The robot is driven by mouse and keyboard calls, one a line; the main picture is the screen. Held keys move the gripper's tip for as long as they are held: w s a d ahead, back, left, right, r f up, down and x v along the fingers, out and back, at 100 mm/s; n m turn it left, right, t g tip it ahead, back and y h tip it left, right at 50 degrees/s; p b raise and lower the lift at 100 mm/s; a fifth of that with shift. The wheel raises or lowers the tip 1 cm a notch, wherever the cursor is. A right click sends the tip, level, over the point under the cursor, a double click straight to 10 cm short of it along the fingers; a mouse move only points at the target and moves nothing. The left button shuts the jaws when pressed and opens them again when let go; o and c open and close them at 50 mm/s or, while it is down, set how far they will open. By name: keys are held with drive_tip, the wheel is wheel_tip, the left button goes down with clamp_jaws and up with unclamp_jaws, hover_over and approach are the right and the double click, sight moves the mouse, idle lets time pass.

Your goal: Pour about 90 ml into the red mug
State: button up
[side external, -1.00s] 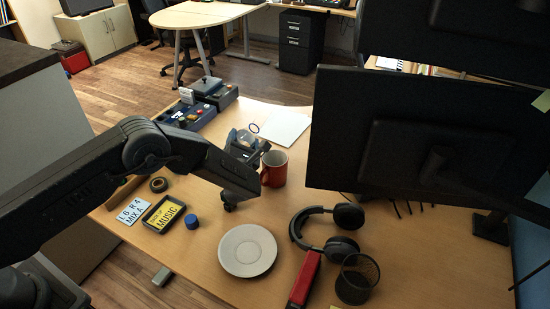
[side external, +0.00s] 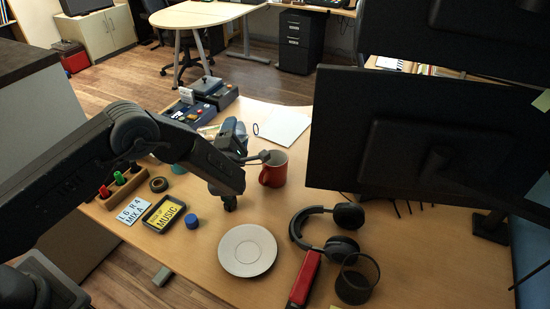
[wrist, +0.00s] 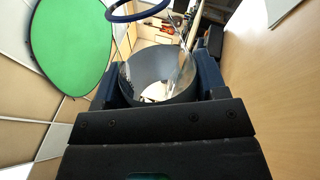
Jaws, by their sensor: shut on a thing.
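The red mug (side external: 272,172) stands upright on the desk, its handle toward the left of the side view. My gripper (side external: 242,145) is beside and above its left side. The gripper is shut on a clear vessel (wrist: 183,76) with a blue rim (wrist: 110,14); that rim also shows in the side view (side external: 255,129), up and left of the mug's mouth. The vessel looks tilted. Its body is mostly hidden by my gripper in the side view. I cannot tell its liquid level, whether anything is flowing, or what is inside the mug.
A saucer (side external: 247,250), headphones (side external: 341,247), red stapler-like object (side external: 304,279) and mesh cup (side external: 356,282) lie in front. A large monitor (side external: 420,140) stands right.

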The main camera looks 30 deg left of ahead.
drive_tip(key=shift+w+d+m+h, duration=0.1)
drive_tip(key=shift+d+m+h, duration=0.25)
drive_tip(key=shift+m, duration=0.55)
drive_tip(key=shift+d, duration=0.15)
drive_tip(key=shift+m+t+h, duration=0.3)
drive_tip(key=shift+m+h, duration=0.05)
drive_tip(key=shift+m, duration=0.45)
drive_tip(key=shift+s+a+m, duration=0.25)
drive_tip(key=shift+a+m, duration=0.15)
drive_tip(key=shift+a, duration=0.45)
drive_tip(key=shift+r+m, duration=0.1)
drive_tip(key=shift+m, duration=0.3)
idle(0.6)
